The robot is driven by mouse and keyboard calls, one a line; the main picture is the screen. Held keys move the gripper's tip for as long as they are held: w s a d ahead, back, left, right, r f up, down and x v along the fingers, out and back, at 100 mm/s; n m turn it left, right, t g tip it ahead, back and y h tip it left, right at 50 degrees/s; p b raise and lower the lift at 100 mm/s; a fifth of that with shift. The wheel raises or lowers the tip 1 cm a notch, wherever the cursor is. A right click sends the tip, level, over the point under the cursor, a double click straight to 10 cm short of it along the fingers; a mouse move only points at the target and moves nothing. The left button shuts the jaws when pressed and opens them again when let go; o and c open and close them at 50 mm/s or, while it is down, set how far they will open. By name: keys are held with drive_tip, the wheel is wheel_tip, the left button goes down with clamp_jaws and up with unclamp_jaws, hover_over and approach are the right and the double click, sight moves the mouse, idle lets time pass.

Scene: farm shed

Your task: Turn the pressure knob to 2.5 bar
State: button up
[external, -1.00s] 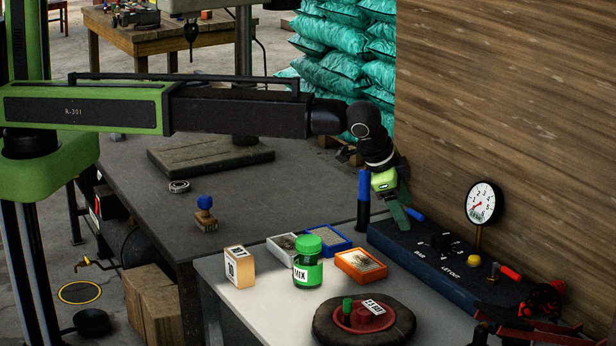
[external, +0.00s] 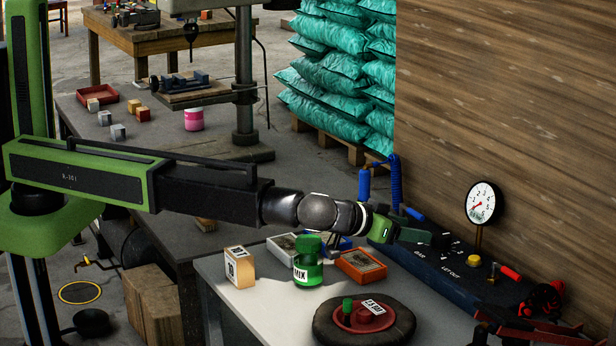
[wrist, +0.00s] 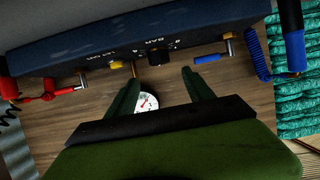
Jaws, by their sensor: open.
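The pressure knob (external: 440,241) is a small black knob on the dark blue panel (external: 400,255), among white numbers marked BAR. In the external view my gripper (external: 422,237) is beside the knob's left side and partly overlaps it; I cannot tell whether they touch. In the wrist view my gripper (wrist: 160,76) is open, its two green fingers apart, with the panel (wrist: 100,45) beyond the tips. The knob's pointer setting is too small to read. The round white gauge (external: 482,201) has a red needle toward its lower left; it also shows between the fingers (wrist: 146,101).
A yellow button (external: 473,261), a red handle (external: 510,273) and a blue handle (external: 414,214) are around the panel. The wooden wall (external: 510,110) stands behind. A green MIX jar (external: 307,272) and an orange box (external: 361,266) lie below my arm.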

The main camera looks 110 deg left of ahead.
sight(440, 235)
drive_tip(key=b+x, duration=0.3)
drive_tip(key=x, duration=0.6)
drive_tip(key=shift+w+a+f, duration=0.15)
drive_tip(key=shift+w+f, duration=0.05)
drive_tip(key=shift+f, duration=0.05)
drive_tip(key=shift+w+a+f, duration=0.1)
drive_tip(key=shift+w+a, duration=0.25)
drive_tip(key=shift+a, duration=0.05)
clamp_jaws()
drive_tip(key=shift+s+m+t+h, duration=0.3)
drive_tip(key=shift+m+t+h, duration=0.1)
drive_tip(key=shift+m+h, duration=0.1)
drive_tip(key=shift+a+m+t+h, duration=0.1)
drive_tip(key=shift+m+t+h, duration=0.3)
drive_tip(key=shift+m+h, duration=0.1)
drive_tip(key=shift+w+m+t+h, duration=0.25)
drive_tip(key=shift+m+t+h, duration=0.15)
drive_tip(key=shift+m+h, duration=0.3)
